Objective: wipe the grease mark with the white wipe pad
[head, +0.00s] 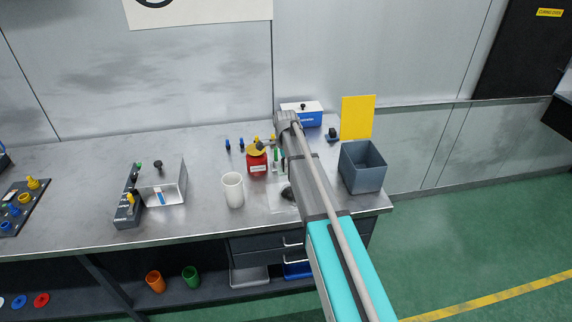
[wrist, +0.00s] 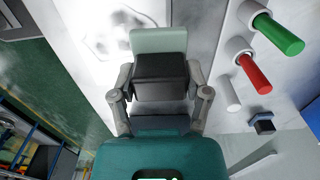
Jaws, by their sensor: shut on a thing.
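In the wrist view my gripper (wrist: 160,95) is shut on a black block with a pale grey-green flat part beyond it, which I take to be the wipe pad (wrist: 158,42). The fingers are on either side of the block. Faint grey ring-like smudges, likely the grease mark (wrist: 100,45), lie on a bright white surface just left of the pad. I cannot tell whether the pad touches that surface. In the head view my arm hides most of the gripper area; a dark shape (head: 287,193) shows beside the arm over a pale patch.
Green (wrist: 278,33) and red (wrist: 254,74) pegs stand right of the pad. On the bench are a white cup (head: 233,190), a red container (head: 257,165), an open metal box (head: 170,184) and a grey bin (head: 362,168). The bench's front edge is close.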

